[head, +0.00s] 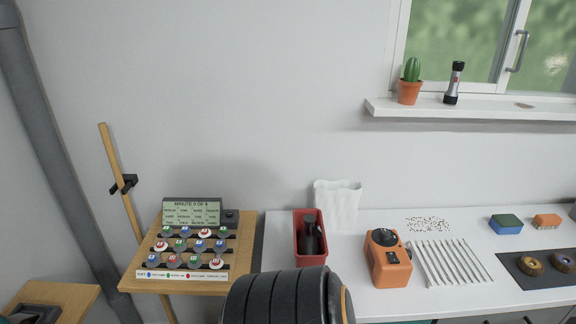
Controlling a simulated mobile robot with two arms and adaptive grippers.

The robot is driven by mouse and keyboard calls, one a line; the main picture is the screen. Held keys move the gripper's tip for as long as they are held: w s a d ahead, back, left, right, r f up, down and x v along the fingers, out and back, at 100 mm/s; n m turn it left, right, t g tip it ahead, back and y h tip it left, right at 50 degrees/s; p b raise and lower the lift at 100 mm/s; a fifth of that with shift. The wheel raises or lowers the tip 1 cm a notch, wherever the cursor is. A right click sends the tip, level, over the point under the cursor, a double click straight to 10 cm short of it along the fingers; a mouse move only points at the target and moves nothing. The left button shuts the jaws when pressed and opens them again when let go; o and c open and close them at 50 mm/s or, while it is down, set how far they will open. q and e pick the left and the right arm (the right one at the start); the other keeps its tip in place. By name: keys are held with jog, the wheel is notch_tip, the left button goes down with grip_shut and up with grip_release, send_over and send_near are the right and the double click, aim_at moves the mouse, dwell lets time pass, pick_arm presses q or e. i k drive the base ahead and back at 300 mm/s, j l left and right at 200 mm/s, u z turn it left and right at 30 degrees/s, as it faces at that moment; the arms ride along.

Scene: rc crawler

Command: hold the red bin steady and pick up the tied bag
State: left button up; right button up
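The red bin (309,262) stands on the white counter, left of its middle, against the wall side. A dark object (313,242) with a narrow upper part sits inside it; it may be the tied bag, but it is too dark and small to be sure. A white crumpled-top bag (338,203) stands upright just behind and to the right of the bin. I cannot make out either of my grippers.
A large black ribbed round shape (280,298) fills the bottom centre, in front of the bin. An orange device (387,260) and white strips (449,263) lie to the right. A wooden stand with a button board (188,246) is at left.

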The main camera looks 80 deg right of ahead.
aim_at(307, 244)
jog(key=l+z, duration=0.1)
jog(key=z, duration=2.7)
